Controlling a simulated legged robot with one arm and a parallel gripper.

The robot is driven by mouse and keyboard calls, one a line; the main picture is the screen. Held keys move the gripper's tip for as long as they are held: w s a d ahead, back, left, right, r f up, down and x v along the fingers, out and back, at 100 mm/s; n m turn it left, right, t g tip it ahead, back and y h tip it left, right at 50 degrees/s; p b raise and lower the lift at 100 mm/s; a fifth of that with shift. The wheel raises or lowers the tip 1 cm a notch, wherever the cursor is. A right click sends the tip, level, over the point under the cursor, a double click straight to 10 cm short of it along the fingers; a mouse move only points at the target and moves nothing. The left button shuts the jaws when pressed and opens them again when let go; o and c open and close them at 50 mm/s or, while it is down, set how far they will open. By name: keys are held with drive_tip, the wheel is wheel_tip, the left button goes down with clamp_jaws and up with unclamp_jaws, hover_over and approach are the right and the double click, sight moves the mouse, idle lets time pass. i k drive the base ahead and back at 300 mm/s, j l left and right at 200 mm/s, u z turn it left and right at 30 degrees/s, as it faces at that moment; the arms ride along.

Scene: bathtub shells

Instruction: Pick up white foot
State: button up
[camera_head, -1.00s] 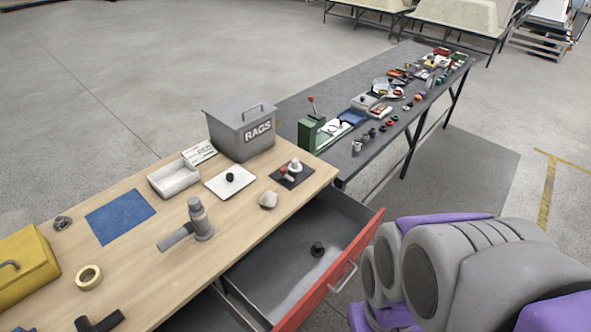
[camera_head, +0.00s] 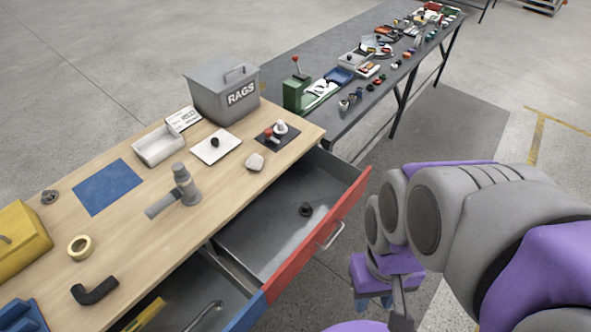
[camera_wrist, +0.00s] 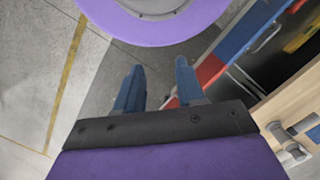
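A small white foot (camera_head: 280,127), knob-shaped, stands on a dark square mat (camera_head: 276,139) near the bench's right end. A small red piece sits beside it on the mat. My gripper is open and empty in the wrist view (camera_wrist: 158,72), its two blue fingers apart above the floor. My gripper is well apart from the white foot, which I cannot make out in the wrist view.
A red-fronted drawer (camera_head: 328,222) is open, with a black foot (camera_head: 305,209) inside. Another black foot (camera_head: 215,142) stands on a white square. A grey RAGS box (camera_head: 222,95) stands behind. A blue-fronted drawer below is also open. Floor right of the bench is free.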

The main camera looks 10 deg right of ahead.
sight(279, 128)
drive_tip(key=i+l+u, duration=0.1)
drive_tip(key=i+l, duration=0.35)
drive_tip(key=i+l+u, duration=0.15)
drive_tip(key=i+l, duration=0.3)
drive_tip(key=l, duration=0.2)
drive_tip(key=u, duration=1.7)
